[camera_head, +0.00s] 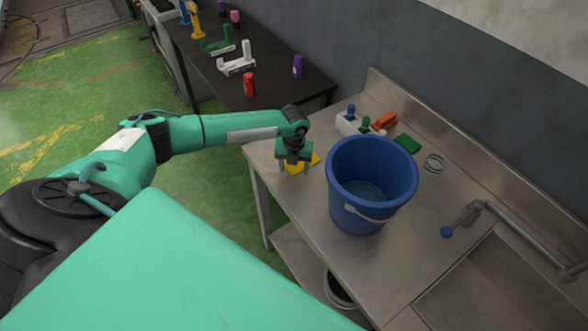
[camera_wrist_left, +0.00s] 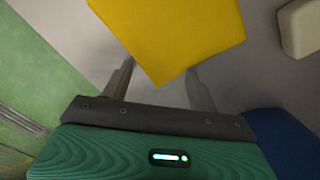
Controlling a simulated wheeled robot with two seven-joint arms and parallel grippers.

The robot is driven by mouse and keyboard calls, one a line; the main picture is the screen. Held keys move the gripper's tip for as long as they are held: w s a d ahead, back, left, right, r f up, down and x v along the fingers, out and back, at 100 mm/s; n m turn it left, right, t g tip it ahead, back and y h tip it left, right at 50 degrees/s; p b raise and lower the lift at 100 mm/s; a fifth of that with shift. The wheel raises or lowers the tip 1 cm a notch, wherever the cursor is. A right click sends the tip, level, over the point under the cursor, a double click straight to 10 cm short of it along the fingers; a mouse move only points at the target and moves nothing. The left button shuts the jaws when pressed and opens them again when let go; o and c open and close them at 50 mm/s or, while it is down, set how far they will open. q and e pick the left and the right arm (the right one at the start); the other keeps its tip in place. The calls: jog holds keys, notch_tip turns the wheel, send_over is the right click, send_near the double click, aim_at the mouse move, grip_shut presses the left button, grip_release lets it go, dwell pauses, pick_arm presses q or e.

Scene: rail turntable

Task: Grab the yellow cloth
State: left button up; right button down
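The yellow cloth (camera_head: 313,160) lies on the left end of the steel counter. In the left wrist view the cloth (camera_wrist_left: 175,30) is a flat yellow piece with one corner pointing toward my gripper. My left gripper (camera_head: 293,165) is above the counter at the cloth and partly hides it in the head view. In the left wrist view my left gripper (camera_wrist_left: 158,85) has its two fingers spread apart, with the cloth's corner between them. I cannot tell the height between fingers and cloth. My right gripper is not in view.
A blue bucket (camera_head: 345,190) stands on the counter (camera_head: 400,255) just right of the cloth. Bottles in a white holder (camera_head: 347,124), an orange brush (camera_head: 385,121) and a green sponge (camera_head: 407,143) lie behind. A tap (camera_head: 477,207) and sink are right. A dark table (camera_head: 290,92) stands beyond.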

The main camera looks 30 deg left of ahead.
pick_arm(q)
grip_shut()
dwell(0.3)
jog(key=shift+r, duration=0.1)
notch_tip(320, 180, up, 12)
jog(key=p, duration=0.7)
jog(key=shift+p, duration=0.4)
